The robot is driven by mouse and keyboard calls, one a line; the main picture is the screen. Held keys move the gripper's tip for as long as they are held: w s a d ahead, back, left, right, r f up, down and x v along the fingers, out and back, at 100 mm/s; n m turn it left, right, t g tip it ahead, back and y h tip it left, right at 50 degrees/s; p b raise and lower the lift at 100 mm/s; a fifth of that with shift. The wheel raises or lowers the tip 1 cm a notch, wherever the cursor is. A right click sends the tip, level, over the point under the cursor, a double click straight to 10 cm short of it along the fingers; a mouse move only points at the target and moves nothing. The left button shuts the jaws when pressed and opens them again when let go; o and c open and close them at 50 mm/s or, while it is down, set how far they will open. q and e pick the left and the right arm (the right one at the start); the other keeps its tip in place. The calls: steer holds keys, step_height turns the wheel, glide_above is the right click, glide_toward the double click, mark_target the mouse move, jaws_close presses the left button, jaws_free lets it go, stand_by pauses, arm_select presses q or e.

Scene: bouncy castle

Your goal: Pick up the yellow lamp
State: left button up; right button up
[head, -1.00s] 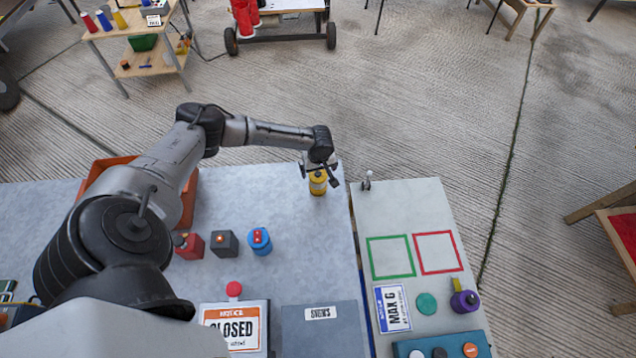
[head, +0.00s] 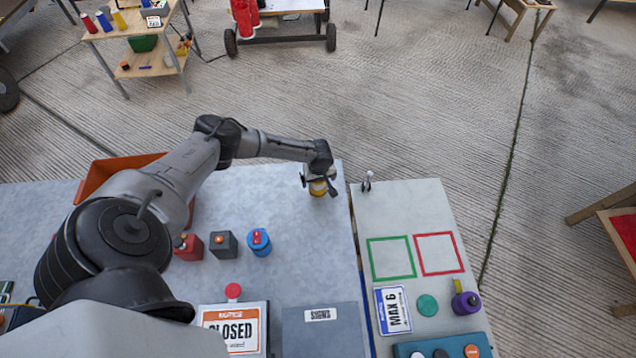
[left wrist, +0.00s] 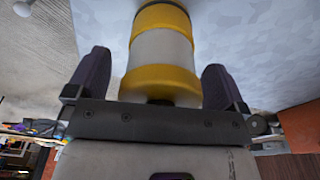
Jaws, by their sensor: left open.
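The yellow lamp (head: 318,188) stands near the far edge of the grey table, partly hidden under my left gripper in the head view. In the left wrist view the lamp (left wrist: 162,50) is a yellow cylinder with a pale middle band. My left gripper (head: 320,178) is over the lamp. In the left wrist view its two dark fingers (left wrist: 158,85) are open, one on each side of the lamp, with a visible gap on both sides. My right gripper is not in view.
A red block (head: 190,247), a dark block (head: 224,244) and a blue canister (head: 259,242) stand nearer on the table. An orange bin (head: 100,175) is at the left. A pale side table (head: 390,215) with green and red squares adjoins on the right.

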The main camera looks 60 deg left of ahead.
arm_select(q)
steer(key=c, duration=1.2)
